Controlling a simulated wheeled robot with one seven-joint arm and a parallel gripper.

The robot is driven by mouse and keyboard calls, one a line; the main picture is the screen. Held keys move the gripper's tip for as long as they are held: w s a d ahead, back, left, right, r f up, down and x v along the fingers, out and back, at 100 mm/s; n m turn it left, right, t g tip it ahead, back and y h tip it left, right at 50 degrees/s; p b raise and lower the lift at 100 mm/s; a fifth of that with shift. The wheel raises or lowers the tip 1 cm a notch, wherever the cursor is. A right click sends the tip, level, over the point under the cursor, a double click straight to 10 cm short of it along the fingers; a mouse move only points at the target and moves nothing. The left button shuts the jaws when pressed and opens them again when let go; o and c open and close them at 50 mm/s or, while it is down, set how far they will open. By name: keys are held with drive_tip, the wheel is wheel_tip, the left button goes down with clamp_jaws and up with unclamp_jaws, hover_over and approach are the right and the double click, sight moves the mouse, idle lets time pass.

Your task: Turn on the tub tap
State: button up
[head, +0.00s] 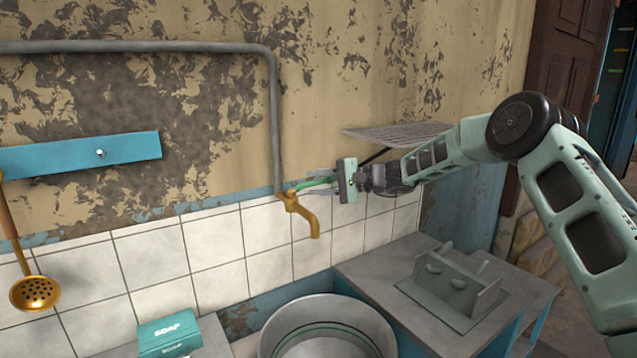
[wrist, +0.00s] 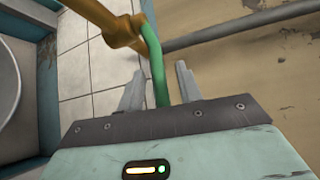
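The tub tap (head: 308,215) is a yellow-brass spout on the wall at the end of a grey pipe. It has a green lever handle (head: 312,184), which points right toward my gripper (head: 325,183). In the wrist view the brass tap body (wrist: 120,30) is at the top, and the green handle (wrist: 157,70) runs down between the two fingers of my gripper (wrist: 160,82). The fingers are apart, with visible gaps on both sides of the handle. Whether either touches it is not clear.
A round metal tub (head: 268,338) stands below the tap. A grey counter (head: 385,285) with a dish holder (head: 455,283) is at the right. A wire shelf (head: 395,132) is on the wall near my arm. A green soap box (head: 168,333) sits at lower left.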

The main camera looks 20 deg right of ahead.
clamp_jaws()
drive_tip(key=shift+s+f+b, duration=0.1)
drive_tip(key=shift+f+b, duration=0.05)
drive_tip(key=shift+b, duration=0.5)
drive_tip(key=s+m+t+h+b, duration=0.2)
drive_tip(key=m+h+b, duration=0.1)
drive_tip(key=b, duration=0.6)
drive_tip(key=s+m+t+h+b, duration=0.1)
drive_tip(key=m+t+h+b, duration=0.1)
drive_tip(key=b, duration=0.8)
drive_tip(key=s+m+t+h+b, duration=0.2)
drive_tip(key=m+t+h+b, duration=0.1)
drive_tip(key=b, duration=0.7)
drive_tip(key=shift+s+a+f+m+t+h, duration=0.1)
drive_tip(key=shift+s+a+m+t+h, duration=0.2)
drive_tip(key=shift+t+h, duration=0.25)
drive_tip(key=shift+s+m+h+b, duration=0.1)
drive_tip(key=shift+m+h+b, duration=0.25)
drive_tip(key=shift+b, duration=0.1)
unclamp_jaws()
drive_tip(key=shift+r, duration=0.2)
